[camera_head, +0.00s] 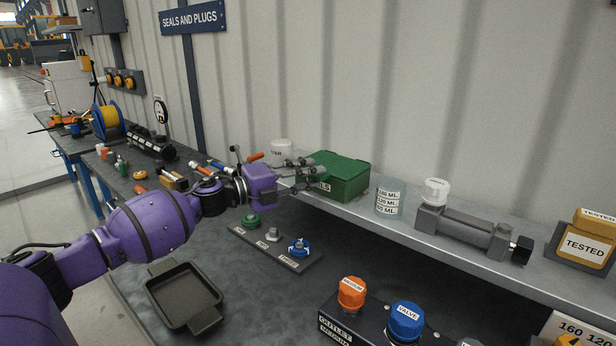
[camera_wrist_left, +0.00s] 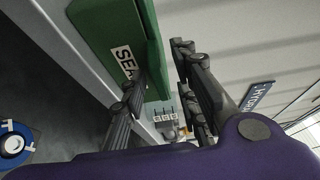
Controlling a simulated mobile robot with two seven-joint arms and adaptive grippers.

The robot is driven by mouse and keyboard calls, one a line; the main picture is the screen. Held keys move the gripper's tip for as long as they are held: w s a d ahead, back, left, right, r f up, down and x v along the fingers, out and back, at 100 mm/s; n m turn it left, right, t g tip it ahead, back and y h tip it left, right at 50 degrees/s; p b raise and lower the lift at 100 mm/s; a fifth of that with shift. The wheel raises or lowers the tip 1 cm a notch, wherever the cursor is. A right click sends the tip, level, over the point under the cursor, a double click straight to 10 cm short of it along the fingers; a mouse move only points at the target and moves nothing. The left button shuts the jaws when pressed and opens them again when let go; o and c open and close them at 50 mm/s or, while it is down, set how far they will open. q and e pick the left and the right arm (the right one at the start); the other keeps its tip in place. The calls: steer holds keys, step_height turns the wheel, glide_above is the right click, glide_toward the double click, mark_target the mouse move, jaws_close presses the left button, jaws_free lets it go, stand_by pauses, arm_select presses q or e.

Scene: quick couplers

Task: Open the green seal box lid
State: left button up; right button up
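The green seal box (camera_head: 350,182) stands on the raised grey shelf, with its lid (camera_head: 340,162) down. Its white label, partly covered by my fingers, reads "...LS". My left gripper (camera_head: 312,173) is at the left end of the box, its fingers pointing toward it. In the left wrist view the green box (camera_wrist_left: 105,35) fills the upper left, with its "SEA" label showing. The left gripper's fingers (camera_wrist_left: 160,62) are spread, one over the box's label side and one beyond its edge. I cannot tell whether they touch it. My right gripper is not in view.
A white tub (camera_head: 282,150) is behind my gripper. Below are a coupler board (camera_head: 290,262) and a black tray (camera_head: 183,297).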

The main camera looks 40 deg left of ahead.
arm_select(q)
jaws_close()
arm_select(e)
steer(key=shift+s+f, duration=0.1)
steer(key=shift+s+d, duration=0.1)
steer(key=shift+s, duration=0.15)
